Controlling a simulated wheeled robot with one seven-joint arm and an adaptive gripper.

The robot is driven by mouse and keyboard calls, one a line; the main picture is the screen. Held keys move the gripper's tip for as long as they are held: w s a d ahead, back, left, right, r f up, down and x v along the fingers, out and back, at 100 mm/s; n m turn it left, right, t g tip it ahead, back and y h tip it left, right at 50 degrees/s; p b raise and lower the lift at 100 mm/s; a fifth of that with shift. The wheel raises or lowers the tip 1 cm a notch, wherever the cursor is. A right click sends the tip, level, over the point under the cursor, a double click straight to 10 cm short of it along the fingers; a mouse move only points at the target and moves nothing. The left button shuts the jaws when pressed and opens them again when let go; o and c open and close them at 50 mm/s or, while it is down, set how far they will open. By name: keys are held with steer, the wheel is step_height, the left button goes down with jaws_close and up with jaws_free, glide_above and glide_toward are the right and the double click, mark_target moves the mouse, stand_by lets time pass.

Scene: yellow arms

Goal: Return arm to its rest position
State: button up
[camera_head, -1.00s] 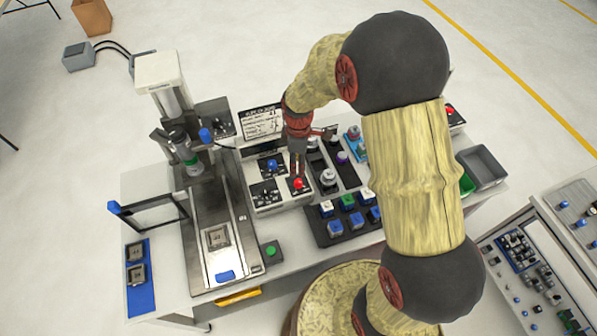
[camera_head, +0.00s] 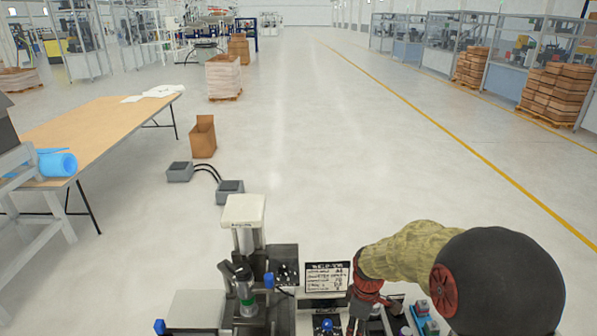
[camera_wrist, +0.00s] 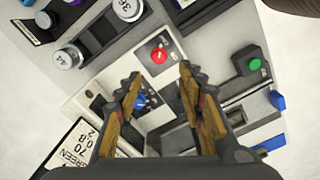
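My arm, with pale yellow links and a black joint, reaches down over the workstation at the lower right of the head view. My gripper (camera_wrist: 159,80) shows in the wrist view with its two fingers apart and nothing between them. It is above the control box, with the red button (camera_wrist: 159,56) just beyond the fingertips and a blue knob (camera_wrist: 140,101) by the left finger.
The welding stand (camera_head: 246,232) and a written sign (camera_head: 326,278) stand left of my arm. A green button box (camera_wrist: 253,64) and weights (camera_wrist: 127,8) lie around the control box.

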steer(key=s+r+m+t+b, duration=0.3)
steer(key=s+r+m+b, duration=0.2)
steer(key=s, duration=0.6)
steer(key=s+r+m+t+b, duration=0.2)
steer(key=s+r+m+b, duration=0.4)
steer(key=s+b, duration=0.3)
steer(key=shift+s+r+m+t, duration=0.35)
steer(key=shift+s+r, duration=0.3)
steer(key=shift+s, duration=0.35)
steer(key=shift+o, duration=0.3)
steer(key=shift+w, duration=0.1)
